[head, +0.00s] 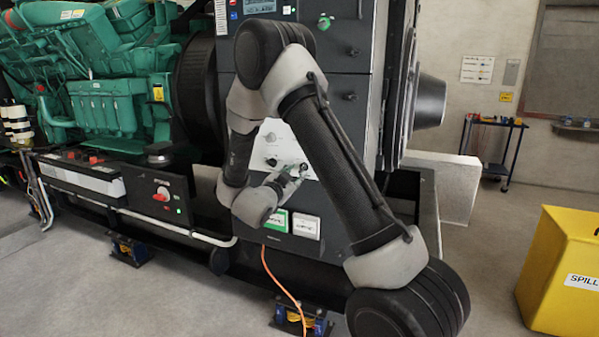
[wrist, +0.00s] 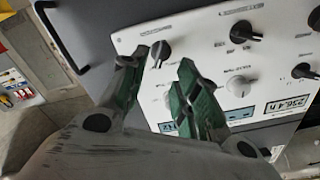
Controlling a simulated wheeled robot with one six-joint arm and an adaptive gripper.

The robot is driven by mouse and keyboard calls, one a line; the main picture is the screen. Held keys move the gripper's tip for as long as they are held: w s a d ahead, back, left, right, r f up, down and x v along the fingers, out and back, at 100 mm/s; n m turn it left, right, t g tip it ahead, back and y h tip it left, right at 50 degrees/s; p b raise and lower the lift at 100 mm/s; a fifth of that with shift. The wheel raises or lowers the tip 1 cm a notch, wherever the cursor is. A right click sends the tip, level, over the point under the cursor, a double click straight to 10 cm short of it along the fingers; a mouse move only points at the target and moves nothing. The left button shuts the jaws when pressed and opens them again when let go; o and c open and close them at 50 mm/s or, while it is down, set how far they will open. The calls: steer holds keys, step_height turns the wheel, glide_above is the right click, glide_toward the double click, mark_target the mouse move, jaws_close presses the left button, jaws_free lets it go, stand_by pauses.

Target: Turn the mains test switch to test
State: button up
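A white control panel (head: 290,142) on the dark cabinet carries several rotary knobs. In the wrist view the panel (wrist: 205,52) is tilted, and a black knob (wrist: 160,50) near its edge shows between and just beyond my green-padded fingertips. My gripper (wrist: 163,60) is open around the line of this knob; contact cannot be told. In the head view my gripper (head: 292,171) is at the lower right of the panel, partly covering it. Other black knobs (wrist: 245,30) and a pale knob (wrist: 238,86) sit further along. The labels are too small to read, so I cannot tell which is the mains test switch.
A black handle (wrist: 62,35) stands out beside the panel. An orange cable (head: 280,285) runs to the floor. A yellow spill bin (head: 560,270) stands at right. Open floor (head: 490,230) lies between the bin and the genset.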

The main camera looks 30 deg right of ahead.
steer(key=v, duration=0.5)
steer(key=shift+s+a, duration=0.2)
